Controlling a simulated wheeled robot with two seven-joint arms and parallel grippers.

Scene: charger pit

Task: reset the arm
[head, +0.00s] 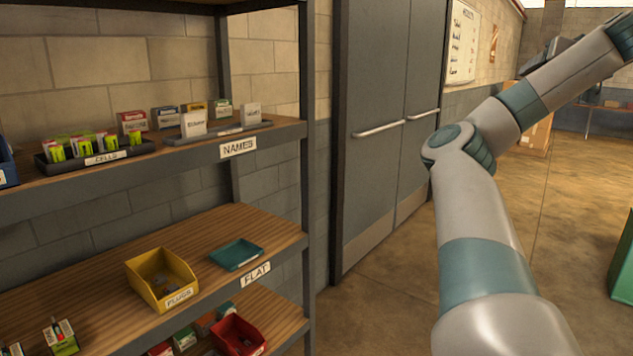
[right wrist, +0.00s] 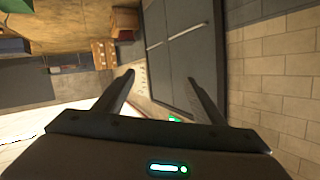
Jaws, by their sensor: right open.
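My right arm rises from the lower right of the head view and bends at the elbow toward the upper right. Its gripper is at or past the top right edge there and not clearly shown. In the right wrist view my right gripper (right wrist: 160,78) is open, its two dark fingers apart with nothing between them. Beyond the fingers are the grey double doors (right wrist: 180,50), which also show in the head view (head: 375,130). My left gripper is not in view.
A shelf unit (head: 270,135) stands at the left. It holds a cells tray (head: 85,158), name cards (head: 194,124), a yellow plugs bin (head: 150,290), a teal flat tray (head: 237,254) and a red bin (head: 238,337). A green box (head: 622,265) is at the right edge. Open floor lies between.

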